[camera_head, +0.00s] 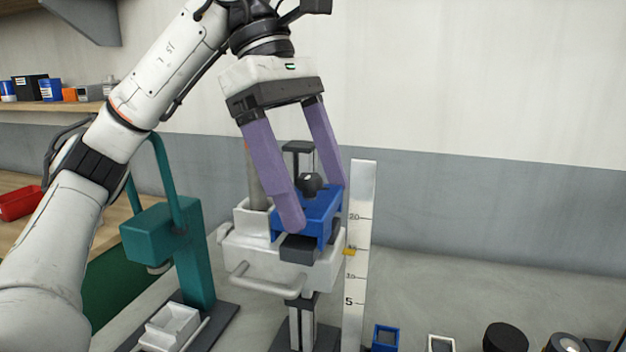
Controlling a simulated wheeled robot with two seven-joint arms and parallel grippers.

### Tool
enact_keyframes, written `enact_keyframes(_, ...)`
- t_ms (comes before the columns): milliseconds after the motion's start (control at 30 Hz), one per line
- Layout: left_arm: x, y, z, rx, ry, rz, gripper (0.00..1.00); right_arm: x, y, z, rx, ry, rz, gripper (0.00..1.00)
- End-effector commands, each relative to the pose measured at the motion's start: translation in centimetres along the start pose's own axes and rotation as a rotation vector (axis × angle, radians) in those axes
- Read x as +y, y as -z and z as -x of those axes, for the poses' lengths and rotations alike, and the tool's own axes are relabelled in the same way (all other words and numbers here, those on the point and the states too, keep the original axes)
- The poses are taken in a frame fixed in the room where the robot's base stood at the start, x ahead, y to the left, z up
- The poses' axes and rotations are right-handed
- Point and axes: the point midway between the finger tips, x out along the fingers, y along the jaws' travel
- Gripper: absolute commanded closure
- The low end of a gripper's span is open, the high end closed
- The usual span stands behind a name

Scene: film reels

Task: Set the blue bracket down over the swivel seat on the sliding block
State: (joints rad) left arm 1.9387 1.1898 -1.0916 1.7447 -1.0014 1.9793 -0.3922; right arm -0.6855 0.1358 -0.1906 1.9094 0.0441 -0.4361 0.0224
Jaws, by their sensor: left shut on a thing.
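My left gripper (315,207), with two purple fingers pointing down, is shut on the blue bracket (318,205). The bracket is an open, box-like piece held at the upper front of the white sliding block (262,257). The block sits on an upright post beside a tall ruler. A dark grey piece (299,250) sticks out just below the bracket; I cannot tell whether it is the swivel seat. The bracket and near finger hide much of this spot, so I cannot tell whether the bracket touches the block. My right gripper is out of view.
The white ruler (357,260) stands close to the bracket's right. A teal press-like stand (190,250) is at the left. A black knob (311,183) is between the fingers. A small blue box (385,338) and black cylinder (505,338) are at lower right. The right has free bench.

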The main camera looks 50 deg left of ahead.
Motion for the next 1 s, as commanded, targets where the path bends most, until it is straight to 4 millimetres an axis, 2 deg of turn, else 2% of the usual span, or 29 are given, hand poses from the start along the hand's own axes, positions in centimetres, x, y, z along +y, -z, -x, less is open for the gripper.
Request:
enact_keyframes(933, 0.0, 0.6, -1.3, -0.002, -0.001, 0.0, 0.48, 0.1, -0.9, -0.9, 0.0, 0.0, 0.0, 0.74)
enact_keyframes(967, 0.0, 0.6, -1.3, -0.002, -0.001, 0.0, 0.16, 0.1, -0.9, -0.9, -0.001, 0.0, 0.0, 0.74)
enact_keyframes(1000, 0.0, 0.5, -1.3, -0.002, -0.002, 0.0, 0.09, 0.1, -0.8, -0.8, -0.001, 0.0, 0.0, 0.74)
